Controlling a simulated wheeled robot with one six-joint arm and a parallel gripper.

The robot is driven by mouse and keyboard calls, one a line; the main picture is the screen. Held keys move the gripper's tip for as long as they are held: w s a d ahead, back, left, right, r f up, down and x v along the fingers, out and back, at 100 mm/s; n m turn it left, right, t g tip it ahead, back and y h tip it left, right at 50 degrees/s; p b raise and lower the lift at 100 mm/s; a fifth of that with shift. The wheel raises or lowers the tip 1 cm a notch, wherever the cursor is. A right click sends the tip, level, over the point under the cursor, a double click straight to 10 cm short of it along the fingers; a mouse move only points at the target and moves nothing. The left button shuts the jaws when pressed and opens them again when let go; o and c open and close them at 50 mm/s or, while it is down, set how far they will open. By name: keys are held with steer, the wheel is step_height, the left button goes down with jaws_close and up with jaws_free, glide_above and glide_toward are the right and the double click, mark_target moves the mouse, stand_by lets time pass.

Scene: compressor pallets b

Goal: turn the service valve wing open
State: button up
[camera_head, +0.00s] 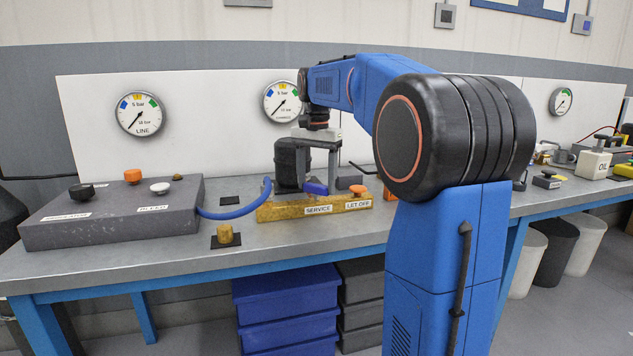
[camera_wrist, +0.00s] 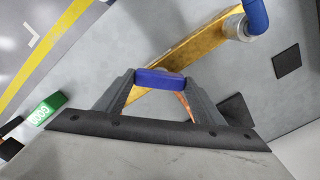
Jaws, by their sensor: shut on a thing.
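The service valve wing (camera_head: 315,188) is a small blue bar on the brass valve block (camera_head: 275,212), above the SERVICE label (camera_head: 318,210). My gripper (camera_head: 318,184) points down at the block with its grey fingers on the wing. In the wrist view, the blue wing (camera_wrist: 158,79) spans between the two fingertips, and my gripper (camera_wrist: 157,84) is shut on it. The brass block (camera_wrist: 195,45) runs away to the upper right beyond the wing. The valve stem under the wing is hidden.
An orange knob (camera_head: 359,190) stands on the block by the LET OFF label (camera_head: 358,204). A blue hose (camera_head: 238,212) joins the block to a dark grey box (camera_head: 110,215) at left. A brass plug (camera_head: 225,234) sits on a dark pad. Gauges (camera_head: 283,101) hang behind.

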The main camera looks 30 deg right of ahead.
mark_target(316, 185)
steer(key=n, duration=0.4)
steer(key=shift+n, duration=0.3)
steer(key=n, duration=0.4)
stand_by(0.5)
steer(key=o, duration=1.1)
steer(key=shift+c, duration=0.2)
step_height(316, 185, up, 18)
steer(key=shift+f, duration=0.25)
steer(key=shift+f, duration=0.1)
